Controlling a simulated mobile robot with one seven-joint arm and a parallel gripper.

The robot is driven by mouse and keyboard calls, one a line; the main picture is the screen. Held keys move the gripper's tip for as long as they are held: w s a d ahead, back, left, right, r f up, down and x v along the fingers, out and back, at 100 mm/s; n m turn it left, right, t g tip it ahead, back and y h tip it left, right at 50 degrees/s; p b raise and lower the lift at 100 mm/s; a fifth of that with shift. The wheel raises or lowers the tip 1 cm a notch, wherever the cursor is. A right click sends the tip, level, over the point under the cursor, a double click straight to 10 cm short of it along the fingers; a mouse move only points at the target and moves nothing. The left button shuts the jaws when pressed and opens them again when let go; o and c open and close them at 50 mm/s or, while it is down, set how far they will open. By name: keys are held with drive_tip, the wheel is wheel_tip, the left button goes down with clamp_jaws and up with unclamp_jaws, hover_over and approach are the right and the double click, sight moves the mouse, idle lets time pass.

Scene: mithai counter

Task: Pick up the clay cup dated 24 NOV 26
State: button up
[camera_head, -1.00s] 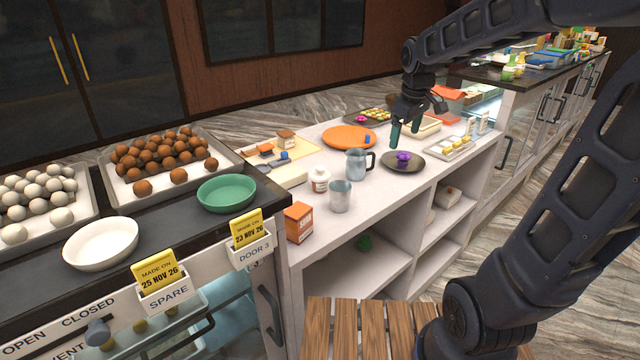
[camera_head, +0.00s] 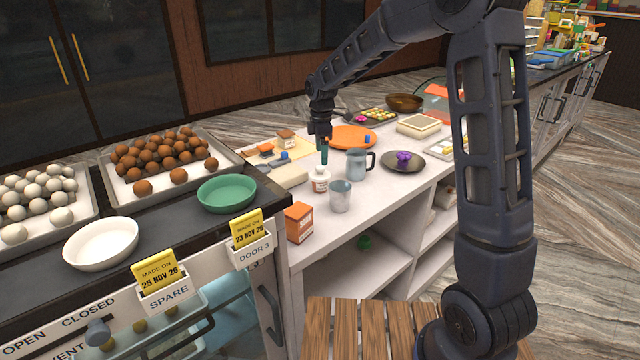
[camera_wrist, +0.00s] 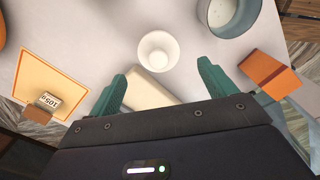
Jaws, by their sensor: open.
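I cannot make out a clay cup dated 24 NOV 26 in either view. The two date cards that I can read say 25 NOV 26 (camera_head: 157,270) and 23 NOV 26 (camera_head: 247,230). My gripper (camera_head: 323,153) is above the white counter, over the area of the white bottle with a brown label (camera_head: 320,180). In the wrist view my gripper (camera_wrist: 162,78) is open, its green fingers spread wide with nothing held. The white bottle (camera_wrist: 158,50) stands just beyond the fingertips there. A cream block (camera_wrist: 150,92) lies between the fingers, below them.
A metal cup (camera_head: 340,197), a grey-blue jug (camera_head: 356,164) and an orange box (camera_head: 298,222) stand near the bottle. A dark plate (camera_head: 402,163) holds a purple item. An orange plate (camera_head: 352,140) lies behind. At left are a green bowl (camera_head: 227,193) and sweets trays.

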sight(320, 175)
drive_tip(key=shift+a+f, duration=0.15)
drive_tip(key=shift+f, duration=0.15)
wheel_tip(320, 175, down, 10)
drive_tip(key=shift+w+a+f, duration=0.15)
drive_tip(key=shift+f, duration=0.1)
drive_tip(key=shift+c, duration=0.2)
drive_tip(key=c, duration=0.9)
